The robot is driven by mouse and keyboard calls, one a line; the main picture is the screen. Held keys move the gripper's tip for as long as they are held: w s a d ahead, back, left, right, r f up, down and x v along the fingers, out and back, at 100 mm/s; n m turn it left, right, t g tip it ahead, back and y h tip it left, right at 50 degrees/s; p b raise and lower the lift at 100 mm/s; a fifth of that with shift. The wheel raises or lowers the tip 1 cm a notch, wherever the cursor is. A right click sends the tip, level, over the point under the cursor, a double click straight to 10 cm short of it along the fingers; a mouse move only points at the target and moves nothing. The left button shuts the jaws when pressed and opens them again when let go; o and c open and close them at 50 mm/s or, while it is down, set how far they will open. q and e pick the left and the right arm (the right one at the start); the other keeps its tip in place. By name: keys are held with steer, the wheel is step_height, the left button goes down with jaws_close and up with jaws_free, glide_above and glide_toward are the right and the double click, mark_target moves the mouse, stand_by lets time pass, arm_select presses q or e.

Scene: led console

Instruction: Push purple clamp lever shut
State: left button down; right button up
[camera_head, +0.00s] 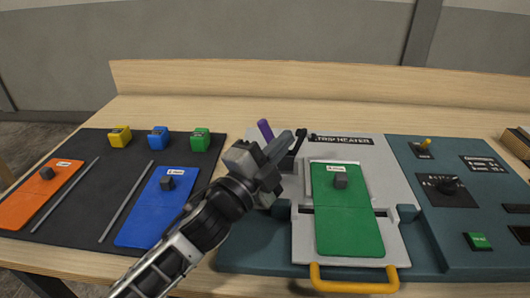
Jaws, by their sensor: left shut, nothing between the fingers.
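The purple clamp lever (265,130) shows as a short purple handle behind my left gripper, at the left edge of the grey strip heater (382,155). Its lower part is hidden by the gripper. My left gripper (291,140) is shut and empty, with its fingers pointing up and to the right, just right of the lever in the picture. I cannot tell whether it touches the lever. My right gripper is not in view.
A green plate (345,225) with a dark knob lies on the heater, behind a yellow handle (353,285). Left, a black mat (90,150) holds orange (38,203) and blue (150,225) plates and small blocks. Right, a teal console (440,205) carries switches.

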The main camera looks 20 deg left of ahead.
mark_target(269, 140)
arm_select(q)
steer(key=shift+w+a+f, duration=0.2)
steer(key=shift+w+a, duration=0.35)
steer(key=shift+w+a+f, duration=0.15)
steer(key=shift+w+a, duration=0.4)
steer(key=shift+a+f, duration=0.2)
steer(key=shift+a, duration=0.25)
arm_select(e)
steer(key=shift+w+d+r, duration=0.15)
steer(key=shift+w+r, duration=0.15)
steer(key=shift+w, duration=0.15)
